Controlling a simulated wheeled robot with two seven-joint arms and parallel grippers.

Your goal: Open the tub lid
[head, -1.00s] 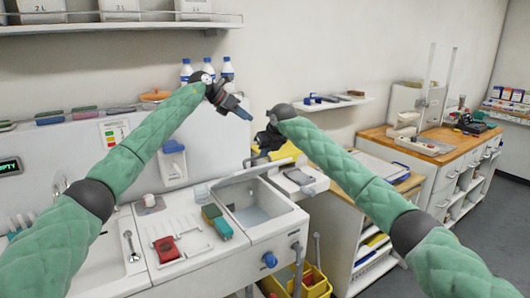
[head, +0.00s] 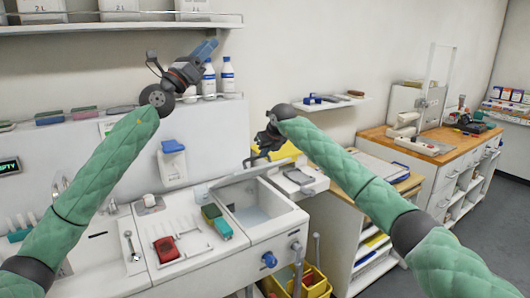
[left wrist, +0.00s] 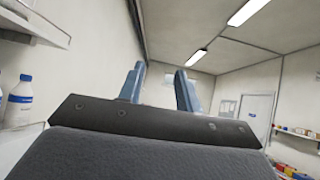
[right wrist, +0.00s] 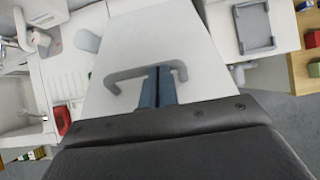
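The open tub (head: 252,208) is at the counter's right end, with its grey inside showing. Its white lid (head: 251,176) stands raised and tilted over the rear of the tub. In the right wrist view the lid (right wrist: 150,35) fills the upper middle, with a grey bar handle (right wrist: 122,77). My right gripper (right wrist: 158,86) has its fingers together at the middle of that handle; I cannot tell whether they are behind or against the bar. In the head view the right gripper (head: 262,150) is above the lid. My left gripper (head: 207,50) is raised, open and empty near the wall bottles; its fingers (left wrist: 160,85) are apart.
A red item (head: 166,249) and green and teal blocks (head: 216,222) lie on the counter left of the tub. White bottles (head: 227,75) stand on the ledge. A yellow bin (head: 312,284) is below right. A wooden-topped cabinet (head: 430,150) stands further right.

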